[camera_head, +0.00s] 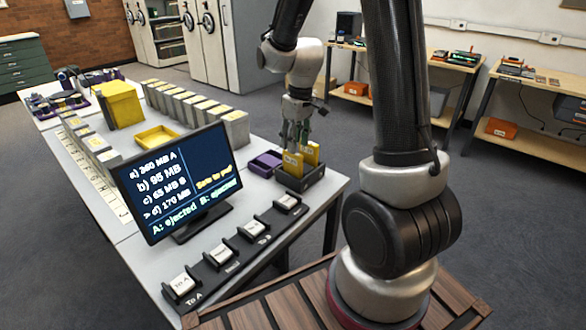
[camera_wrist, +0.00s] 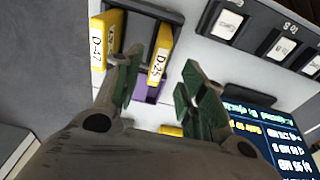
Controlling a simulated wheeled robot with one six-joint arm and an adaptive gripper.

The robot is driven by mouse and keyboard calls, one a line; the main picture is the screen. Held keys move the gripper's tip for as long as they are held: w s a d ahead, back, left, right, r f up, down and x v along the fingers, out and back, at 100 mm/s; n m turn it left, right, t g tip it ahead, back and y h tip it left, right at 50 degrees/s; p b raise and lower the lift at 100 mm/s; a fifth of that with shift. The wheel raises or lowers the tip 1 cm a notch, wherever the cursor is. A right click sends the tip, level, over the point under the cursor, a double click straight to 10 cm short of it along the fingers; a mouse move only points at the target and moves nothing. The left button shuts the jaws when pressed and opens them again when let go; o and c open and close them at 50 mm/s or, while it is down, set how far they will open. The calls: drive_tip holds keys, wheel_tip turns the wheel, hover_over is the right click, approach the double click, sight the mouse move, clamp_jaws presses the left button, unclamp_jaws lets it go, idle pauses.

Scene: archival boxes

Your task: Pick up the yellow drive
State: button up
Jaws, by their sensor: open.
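Two yellow drives stand upright in a dark holder (camera_head: 315,181). The drive labelled D-25 (camera_head: 292,165) is on the left in the head view, and it also shows in the wrist view (camera_wrist: 161,50). The drive labelled D-47 (camera_head: 312,153) is on the right in the head view, and at the left in the wrist view (camera_wrist: 105,50). My gripper (camera_head: 296,140) points down just above the holder. In the wrist view my gripper (camera_wrist: 162,72) is open and empty, with D-25 lying between its fingers in the picture. Contact cannot be told.
A purple tray (camera_head: 265,164) sits left of the holder. A monitor (camera_head: 180,180) and a row of key switches (camera_head: 240,240) stand nearer on the table. A yellow tray (camera_head: 157,136), grey boxes (camera_head: 235,127) and a yellow box (camera_head: 120,104) stand farther back.

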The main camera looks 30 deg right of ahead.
sight(293, 168)
drive_tip(key=f, duration=0.3)
drive_tip(key=w+f, duration=0.1)
drive_tip(key=f, duration=0.1)
drive_tip(key=shift+a+f, duration=0.1)
drive_tip(key=shift+f, duration=0.1)
clamp_jaws()
